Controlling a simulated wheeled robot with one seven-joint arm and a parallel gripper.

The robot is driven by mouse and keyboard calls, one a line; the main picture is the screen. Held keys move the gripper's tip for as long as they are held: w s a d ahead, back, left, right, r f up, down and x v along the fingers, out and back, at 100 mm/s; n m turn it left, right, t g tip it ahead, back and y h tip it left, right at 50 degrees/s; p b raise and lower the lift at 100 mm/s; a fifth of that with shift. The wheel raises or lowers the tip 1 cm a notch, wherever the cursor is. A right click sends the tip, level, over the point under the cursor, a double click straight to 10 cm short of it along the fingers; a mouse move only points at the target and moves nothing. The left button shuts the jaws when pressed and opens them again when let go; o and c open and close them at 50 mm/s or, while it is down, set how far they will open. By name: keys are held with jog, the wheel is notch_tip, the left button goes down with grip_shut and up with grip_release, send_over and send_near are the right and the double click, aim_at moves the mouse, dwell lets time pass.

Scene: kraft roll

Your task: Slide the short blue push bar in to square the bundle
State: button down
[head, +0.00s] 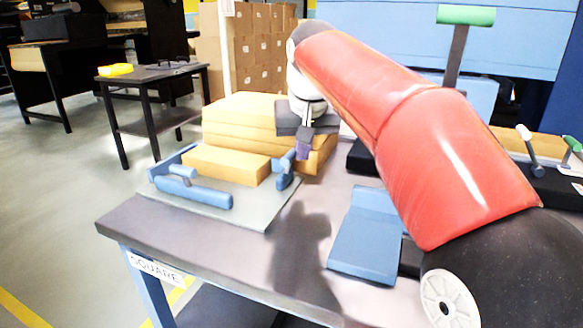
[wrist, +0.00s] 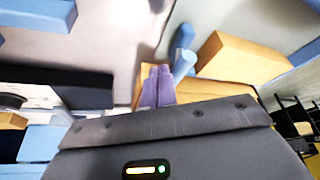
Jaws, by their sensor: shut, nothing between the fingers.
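The bundle (head: 226,166) is a flat tan kraft block on a grey plate (head: 250,205). The short blue push bar (head: 284,178) stands at the bundle's right end with an upright handle; a narrow gap seems to lie between them. In the wrist view the bar (wrist: 181,40) lies just left of the bundle (wrist: 240,58). A longer blue bar (head: 195,193) with its own handle lies along the bundle's front. My gripper (head: 303,153) is shut and empty, purple fingers pointing down, right of the short bar's handle. Its fingertips also show in the wrist view (wrist: 158,72); contact is unclear.
A larger tan stack (head: 245,112) stands right behind the bundle. A blue fence (head: 175,160) edges the plate's left side. A blue angled stand (head: 365,240) sits to the right. The table between plate and stand is clear.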

jog(key=shift+r+p, duration=0.9)
jog(key=shift+r, duration=1.9)
jog(key=shift+s, duration=0.15)
